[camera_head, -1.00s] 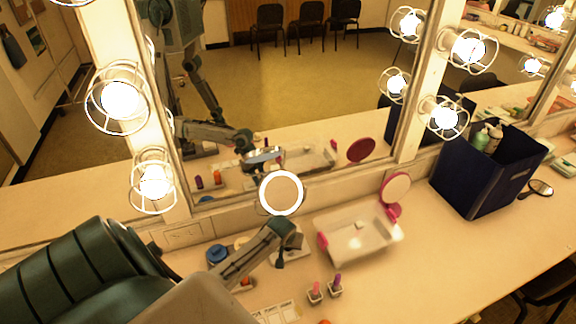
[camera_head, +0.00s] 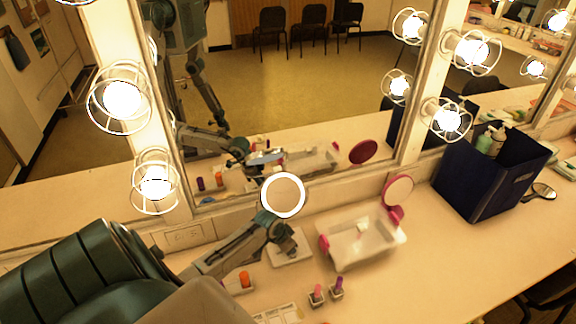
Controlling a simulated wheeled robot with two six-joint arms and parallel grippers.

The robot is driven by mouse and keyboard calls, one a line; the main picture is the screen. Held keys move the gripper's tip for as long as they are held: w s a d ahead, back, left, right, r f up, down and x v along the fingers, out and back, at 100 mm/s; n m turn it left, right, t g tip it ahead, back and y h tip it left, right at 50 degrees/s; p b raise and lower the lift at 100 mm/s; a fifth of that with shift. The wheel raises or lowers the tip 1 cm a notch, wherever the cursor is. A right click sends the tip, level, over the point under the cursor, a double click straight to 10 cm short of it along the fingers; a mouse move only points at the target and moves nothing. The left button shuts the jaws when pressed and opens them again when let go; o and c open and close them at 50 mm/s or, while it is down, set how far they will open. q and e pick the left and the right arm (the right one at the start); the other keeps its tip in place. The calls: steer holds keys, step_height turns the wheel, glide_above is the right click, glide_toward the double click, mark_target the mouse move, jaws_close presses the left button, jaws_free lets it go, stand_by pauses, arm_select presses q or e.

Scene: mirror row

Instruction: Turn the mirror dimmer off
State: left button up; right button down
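A round vanity mirror (camera_head: 283,195) with a glowing white ring stands in front of the big wall mirror. A pale tray-like base (camera_head: 290,252) shows below it. No dimmer control can be made out on it; my gripper covers the part between mirror and base. My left gripper (camera_head: 280,232) comes in from the left, just below the lit ring and over the base. Its fingers are small and dark against the stem area, and I cannot tell whether they are open, shut or touching anything. My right gripper is not in view.
Caged bulbs (camera_head: 123,99) glow along the wall mirror (camera_head: 300,90). A faint wall plate (camera_head: 188,236) lies below it. Right of the base are a clear tray (camera_head: 362,245), a pink hand mirror (camera_head: 398,190) and a navy bin (camera_head: 485,175). Small bottles (camera_head: 318,295) stand in front.

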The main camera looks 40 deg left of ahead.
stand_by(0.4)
arm_select(q)
steer(key=o, duration=1)
steer(key=shift+s+r, duration=0.1)
steer(key=shift+r, duration=0.2)
steer(key=shift+b+v, duration=0.4)
steer(key=shift+v, duration=0.65)
steer(key=s+b, duration=0.1)
steer(key=s, duration=0.2)
steer(key=s+a+b, duration=0.1)
steer(key=s, duration=0.3)
steer(key=s+b, duration=0.2)
steer(key=s, duration=0.1)
steer(key=shift+s+a, duration=0.15)
steer(key=shift+a, duration=0.2)
steer(key=shift+s+a+r, duration=0.1)
steer(key=shift+s+r, duration=0.05)
steer(key=shift+s, duration=0.7)
